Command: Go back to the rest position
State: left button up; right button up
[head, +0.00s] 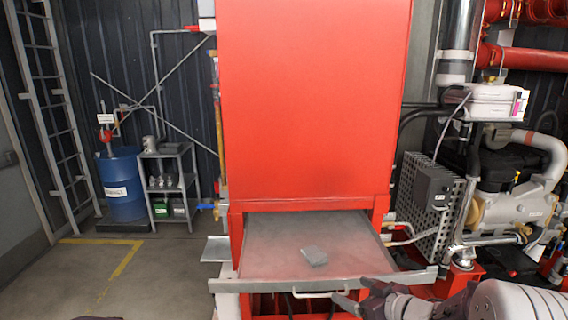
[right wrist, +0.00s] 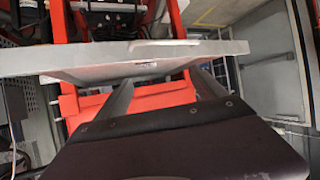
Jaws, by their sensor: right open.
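My right gripper (head: 378,300) is at the bottom right of the head view, close to the front edge of the pulled-out tray (head: 275,250). Its arm comes in from the lower right. In the right wrist view its two grey fingers (right wrist: 163,84) are spread apart with nothing between them. The tray's pale front panel (right wrist: 105,58) and handle cross that view just beyond the fingers. I cannot tell whether the gripper touches the tray. My left gripper does not show in either view.
A blue drum (head: 123,185), a shelf (head: 168,180) and a ladder stand at the left. The floor (head: 165,280) there is clear.

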jog(key=a+r, duration=0.2)
jog(key=a, duration=0.3)
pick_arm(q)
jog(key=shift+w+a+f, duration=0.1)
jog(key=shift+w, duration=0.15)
pick_arm(e)
jog(key=s+d+f+m+g+h, duration=0.2)
jog(key=s+f+g, duration=0.3)
jog(key=s, duration=0.5)
jog(key=s+d+f+m+g+h, duration=0.2)
jog(key=s+f+m+g+h, duration=0.2)
jog(key=s+f, duration=0.4)
jog(key=s, duration=0.3)
jog(key=shift+g, duration=0.4)
